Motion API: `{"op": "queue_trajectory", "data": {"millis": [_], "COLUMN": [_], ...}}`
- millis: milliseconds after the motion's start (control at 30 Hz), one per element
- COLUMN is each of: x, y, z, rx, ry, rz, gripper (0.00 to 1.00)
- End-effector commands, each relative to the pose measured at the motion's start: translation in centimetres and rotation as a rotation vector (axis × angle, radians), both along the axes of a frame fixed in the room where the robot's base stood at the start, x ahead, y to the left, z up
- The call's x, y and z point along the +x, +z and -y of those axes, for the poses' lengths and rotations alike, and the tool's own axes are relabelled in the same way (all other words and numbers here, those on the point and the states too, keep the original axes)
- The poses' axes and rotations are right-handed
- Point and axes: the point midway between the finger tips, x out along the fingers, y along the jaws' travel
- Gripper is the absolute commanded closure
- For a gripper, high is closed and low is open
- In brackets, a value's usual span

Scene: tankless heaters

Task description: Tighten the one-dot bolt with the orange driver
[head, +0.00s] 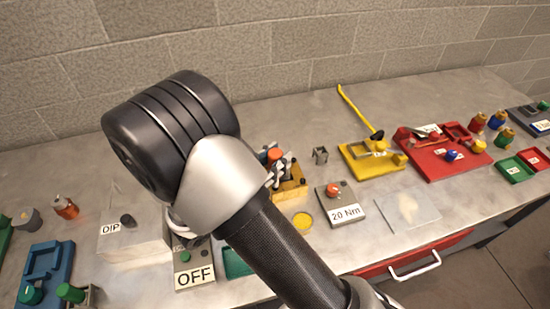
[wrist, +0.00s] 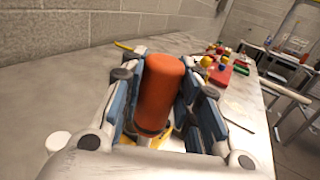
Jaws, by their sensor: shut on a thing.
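My gripper (wrist: 163,105) is shut on the orange driver (wrist: 163,88), with its pads on both sides of the upright handle. In the head view the gripper (head: 280,168) shows just past my wrist, with the orange handle top (head: 274,154) between its fingers. The driver is over or at a yellow-tan block (head: 292,190) with dark pegs; my arm covers part of this block. The driver's tip is hidden, so I cannot tell whether it touches a bolt. I cannot make out a one-dot bolt in either view.
A grey block marked 20 Nm (head: 345,213) stands right of the yellow-tan block. A box marked OFF (head: 194,278) and a DIP block (head: 135,240) stand left. Yellow (head: 360,163) and red (head: 432,168) trays lie further right. A brick wall (head: 290,40) stands behind.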

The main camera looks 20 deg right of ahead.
Motion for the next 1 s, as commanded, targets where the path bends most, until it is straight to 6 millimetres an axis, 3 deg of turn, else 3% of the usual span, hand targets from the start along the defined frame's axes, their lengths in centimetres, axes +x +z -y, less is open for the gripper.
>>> {"op": "queue_trajectory", "data": {"millis": [1000], "x": [0.02], "y": [-1.00], "z": [-0.01], "rx": [0.000], "ry": [0.000], "rz": [0.001], "gripper": [0.94]}}
